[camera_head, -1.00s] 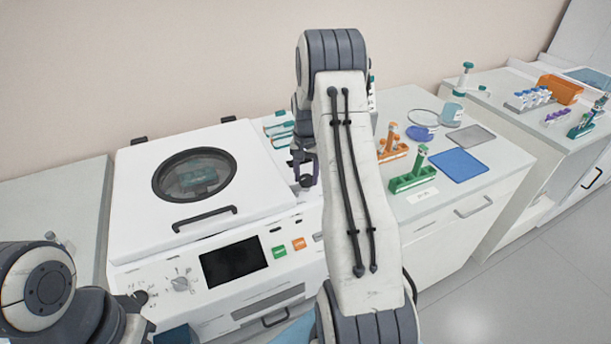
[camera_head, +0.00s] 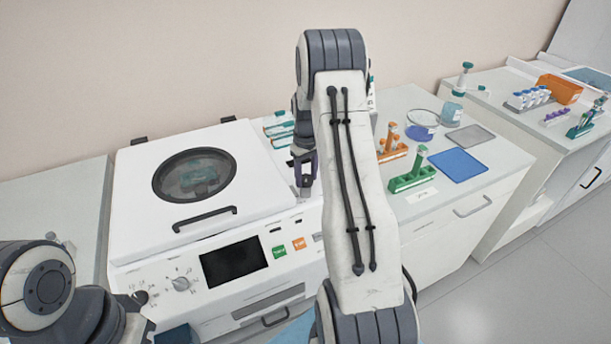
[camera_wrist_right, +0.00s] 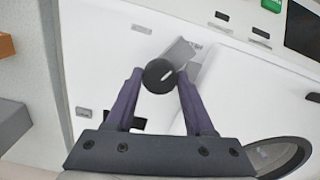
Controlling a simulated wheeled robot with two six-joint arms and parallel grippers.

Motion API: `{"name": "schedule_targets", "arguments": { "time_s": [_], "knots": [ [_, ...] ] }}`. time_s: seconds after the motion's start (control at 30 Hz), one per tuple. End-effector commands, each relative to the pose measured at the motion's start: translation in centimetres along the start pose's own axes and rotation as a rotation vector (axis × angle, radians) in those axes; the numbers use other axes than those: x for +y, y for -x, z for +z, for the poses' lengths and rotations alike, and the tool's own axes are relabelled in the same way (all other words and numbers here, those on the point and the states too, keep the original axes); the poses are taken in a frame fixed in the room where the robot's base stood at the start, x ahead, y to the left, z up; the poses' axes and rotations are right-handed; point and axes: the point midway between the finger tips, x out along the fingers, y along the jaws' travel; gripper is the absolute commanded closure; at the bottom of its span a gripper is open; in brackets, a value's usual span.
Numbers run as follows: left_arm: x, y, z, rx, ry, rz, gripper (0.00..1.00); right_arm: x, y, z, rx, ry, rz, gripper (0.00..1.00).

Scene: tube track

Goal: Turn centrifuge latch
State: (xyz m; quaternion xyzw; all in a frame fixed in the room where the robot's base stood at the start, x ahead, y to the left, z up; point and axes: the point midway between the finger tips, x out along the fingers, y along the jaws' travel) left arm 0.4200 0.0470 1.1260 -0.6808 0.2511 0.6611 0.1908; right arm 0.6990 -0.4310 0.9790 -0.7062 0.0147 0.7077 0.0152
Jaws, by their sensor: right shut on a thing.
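The white centrifuge (camera_head: 262,200) stands left of centre in the head view, with its lid shut and a round dark window in the lid. My right gripper (camera_head: 306,191) is at the lid's right front corner. A grey plate (camera_wrist_right: 180,56) shows beside the knob. In the head view the gripper hides most of the latch. My left arm shows at the lower left; its gripper is out of view.
A dark screen (camera_head: 234,264) and green and orange buttons (camera_head: 279,252) are on the centrifuge's front. Right of my right arm, the bench holds a green rack (camera_head: 409,181), an orange rack (camera_head: 392,152) and a blue mat (camera_head: 459,164). The lid handle (camera_head: 204,218) is left of the gripper.

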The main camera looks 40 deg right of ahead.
Motion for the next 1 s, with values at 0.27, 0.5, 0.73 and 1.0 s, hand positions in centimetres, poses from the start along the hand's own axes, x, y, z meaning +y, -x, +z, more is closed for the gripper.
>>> {"name": "schedule_targets", "arguments": {
  "time_s": [0.27, 0.5, 0.73, 1.0],
  "knots": [
    [0.01, 0.09, -0.01, 0.000, 0.000, 0.000, 1.00, 0.06, 0.17, -0.24, 0.007, 0.238, 0.003, 1.00],
    [0.01, 0.12, -0.01, 0.000, 0.000, 0.000, 1.00, 0.07, 0.18, -0.29, 0.008, 0.388, 0.004, 1.00],
    [0.01, 0.13, -0.01, 0.000, 0.000, 0.000, 1.00, 0.08, 0.19, -0.32, 0.009, 0.469, 0.005, 1.00],
    [0.01, 0.14, -0.01, 0.000, 0.000, 0.000, 1.00, 0.07, 0.21, -0.35, 0.009, 0.497, 0.006, 1.00]
  ]
}}
